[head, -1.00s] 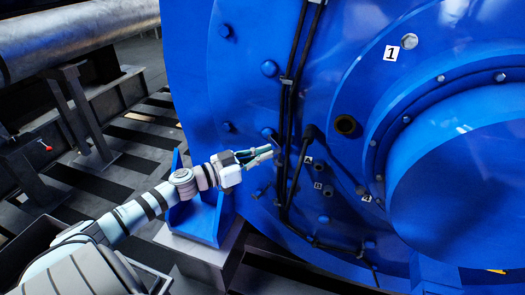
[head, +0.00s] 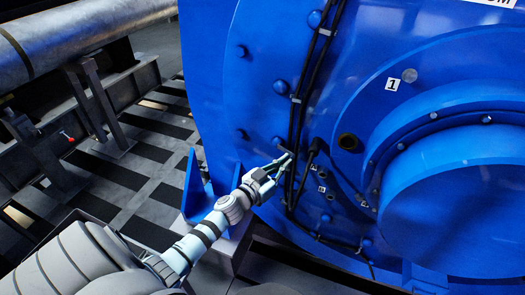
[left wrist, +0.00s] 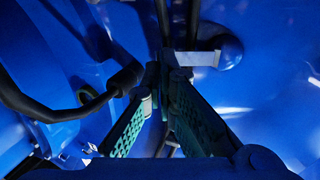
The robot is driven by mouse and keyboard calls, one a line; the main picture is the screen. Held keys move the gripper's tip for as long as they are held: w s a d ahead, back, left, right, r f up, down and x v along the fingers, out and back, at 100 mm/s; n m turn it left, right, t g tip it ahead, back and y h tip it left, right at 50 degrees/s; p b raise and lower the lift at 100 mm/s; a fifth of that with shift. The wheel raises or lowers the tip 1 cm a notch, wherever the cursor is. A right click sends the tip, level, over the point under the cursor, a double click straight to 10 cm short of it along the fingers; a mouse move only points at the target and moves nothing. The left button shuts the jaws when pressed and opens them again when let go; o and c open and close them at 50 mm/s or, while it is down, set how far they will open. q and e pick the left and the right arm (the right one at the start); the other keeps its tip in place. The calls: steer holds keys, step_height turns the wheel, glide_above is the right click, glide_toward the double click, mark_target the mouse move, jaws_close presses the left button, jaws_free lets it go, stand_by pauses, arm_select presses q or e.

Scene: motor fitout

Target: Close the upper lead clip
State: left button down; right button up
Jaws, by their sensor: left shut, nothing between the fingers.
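My left gripper (head: 287,158) is at the dark leads (head: 301,120) on the blue motor face, its fingers shut with nothing between them. In the left wrist view the fingertips (left wrist: 165,82) meet in front of the leads (left wrist: 177,25). A pale metal clip strap (left wrist: 198,58) sticks out to the right from the leads, just beyond the fingertips, towards a blue bolt head. I cannot tell whether the fingers touch it. In the head view the fingers hide most of this spot. Another metal clip (head: 296,98) crosses the leads higher up. My right gripper is out of view.
A black elbow connector (head: 316,146) with its cable is close to the right of the fingers; it shows at the left in the wrist view (left wrist: 125,78). A blue bracket (head: 196,190) stands by my left arm. A big pipe (head: 70,35) lies at the left.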

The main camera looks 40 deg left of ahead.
arm_select(q)
steer(key=shift+w+d+f+p, duration=0.1)
steer(key=shift+w+d+p, duration=0.7)
steer(key=shift+w, duration=0.3)
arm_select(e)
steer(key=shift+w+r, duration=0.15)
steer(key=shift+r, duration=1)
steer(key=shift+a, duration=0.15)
